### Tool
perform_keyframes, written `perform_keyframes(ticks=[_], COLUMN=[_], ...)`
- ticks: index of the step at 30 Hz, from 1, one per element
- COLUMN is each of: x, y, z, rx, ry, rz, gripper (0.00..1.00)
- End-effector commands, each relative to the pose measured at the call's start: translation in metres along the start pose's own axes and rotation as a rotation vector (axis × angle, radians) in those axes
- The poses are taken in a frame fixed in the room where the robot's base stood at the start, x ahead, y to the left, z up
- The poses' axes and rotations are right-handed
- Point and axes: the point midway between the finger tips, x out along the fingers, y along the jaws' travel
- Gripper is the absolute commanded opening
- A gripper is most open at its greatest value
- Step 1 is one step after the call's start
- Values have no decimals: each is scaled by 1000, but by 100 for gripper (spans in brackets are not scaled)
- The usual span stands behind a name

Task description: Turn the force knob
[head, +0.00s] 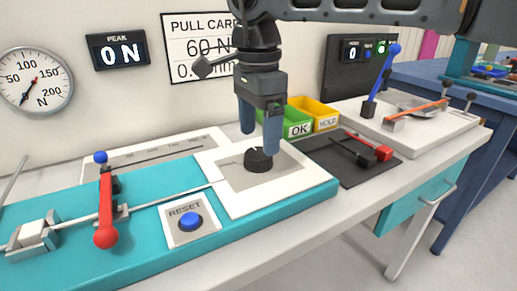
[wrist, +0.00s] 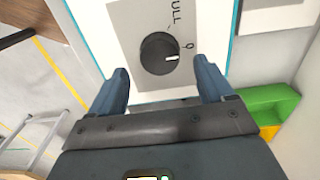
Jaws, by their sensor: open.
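The force knob (head: 258,160) is a black round knob on a white and grey panel (head: 231,200) at the right end of the teal fixture. It also shows in the wrist view (wrist: 158,54), with a white pointer mark on its right side, towards a "0" label. My gripper (head: 259,143) points down just above the knob, its two blue fingers apart. In the wrist view the open fingers (wrist: 165,84) lie to either side of and below the knob in the picture. Nothing is between them, and I see no contact with the knob.
A red-handled lever (head: 105,215) and a blue RESET button (head: 190,221) are on the teal fixture to the left. Green (head: 300,115) and yellow (head: 325,117) bins stand behind the gripper. A dark pad with a red-handled tool (head: 383,153) lies right. The wall display (head: 123,53) reads 0 N.

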Motion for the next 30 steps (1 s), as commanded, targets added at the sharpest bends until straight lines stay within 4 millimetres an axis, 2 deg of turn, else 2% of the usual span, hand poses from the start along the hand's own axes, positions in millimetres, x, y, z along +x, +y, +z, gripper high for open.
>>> perform_keyframes(ticks=[1, 6, 16, 30], x=[10, 34, 40, 40], y=[1, 1, 0, 0], z=[0, 1, 1, 1], rx=[0, 0, 0, 0], ry=[-2, -2, -1, -2], rz=[3, 2, 1, 1], gripper=[81, 81, 81, 37])
